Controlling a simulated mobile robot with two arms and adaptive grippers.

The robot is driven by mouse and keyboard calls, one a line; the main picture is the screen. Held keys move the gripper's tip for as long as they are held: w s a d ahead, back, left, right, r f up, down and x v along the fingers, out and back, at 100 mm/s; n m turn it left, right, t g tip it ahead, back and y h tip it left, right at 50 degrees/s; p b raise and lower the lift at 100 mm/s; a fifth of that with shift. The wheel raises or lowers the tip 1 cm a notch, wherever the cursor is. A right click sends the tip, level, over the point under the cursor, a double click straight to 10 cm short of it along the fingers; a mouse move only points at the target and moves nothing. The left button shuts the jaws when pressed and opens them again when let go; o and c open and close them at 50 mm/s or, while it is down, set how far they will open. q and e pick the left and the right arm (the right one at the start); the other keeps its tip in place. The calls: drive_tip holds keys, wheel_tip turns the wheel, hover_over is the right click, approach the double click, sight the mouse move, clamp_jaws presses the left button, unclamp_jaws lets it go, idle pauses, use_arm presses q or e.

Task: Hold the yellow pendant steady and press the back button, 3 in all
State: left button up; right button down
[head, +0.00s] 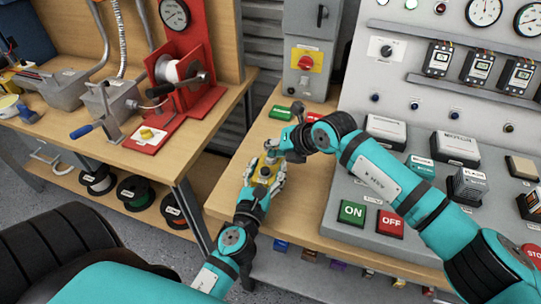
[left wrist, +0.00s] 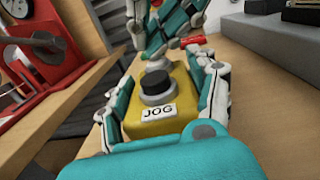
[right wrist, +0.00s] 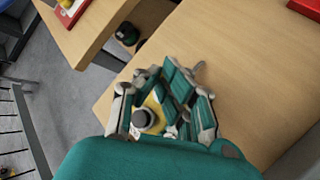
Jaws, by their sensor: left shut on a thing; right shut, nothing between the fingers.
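The yellow pendant (left wrist: 180,92) has a JOG label and a dark round button on a grey collar (left wrist: 155,84). It stands upright over the wooden bench in the head view (head: 265,172). My left gripper (head: 262,180) is shut on the pendant, one finger along each side. My right gripper (head: 275,154) is shut and empty, just above and behind the pendant. In the left wrist view it shows beyond the dark button. The right wrist view shows the pendant (right wrist: 153,102) partly hidden by the fingers. Any contact between right fingertips and a button cannot be told.
Green (head: 280,113) and red (head: 297,108) blocks lie behind the grippers near a grey switch box (head: 309,40). The grey console (head: 335,215) with ON and OFF buttons stands right. A red winch stand (head: 190,95) is on the left bench, across a gap.

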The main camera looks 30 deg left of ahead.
drive_tip(key=shift+r, duration=3.35)
wheel_tip(320, 180, up, 4)
drive_tip(key=shift+f, duration=0.1)
drive_tip(key=shift+f, duration=0.1)
drive_tip(key=shift+f, duration=4.3)
